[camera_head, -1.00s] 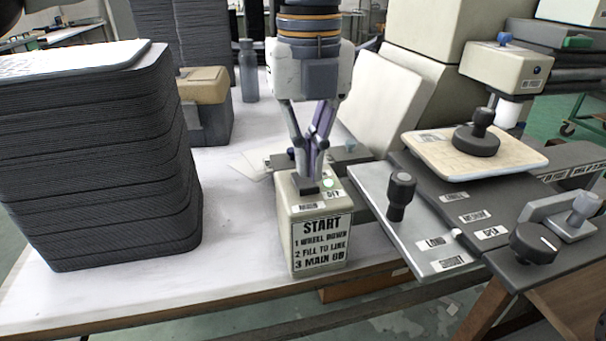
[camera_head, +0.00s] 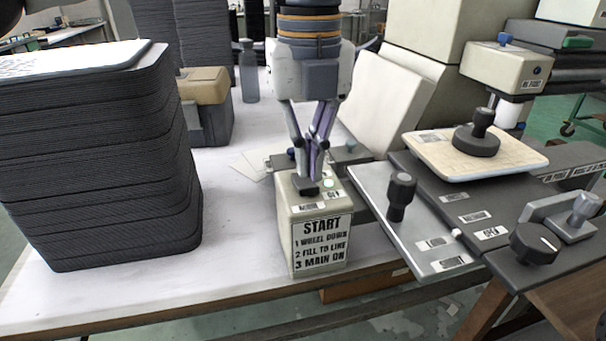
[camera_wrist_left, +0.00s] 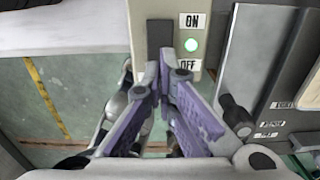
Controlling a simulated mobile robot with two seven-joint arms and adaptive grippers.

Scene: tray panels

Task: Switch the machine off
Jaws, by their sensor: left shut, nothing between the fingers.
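The machine's pale switch box (camera_head: 285,225) stands at the table's front edge, with a "START" instruction sheet on its front. On its top is a black switch (camera_head: 307,187), which also shows in the left wrist view (camera_wrist_left: 160,36). My right gripper is out of view.
A tall stack of dark trays (camera_head: 100,160) stands left. Right of the box is a metal plate with a black knob (camera_head: 400,190), and beyond it a pale board with a dark knob (camera_head: 477,138). White table surface (camera_head: 235,250) is free between stack and box.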

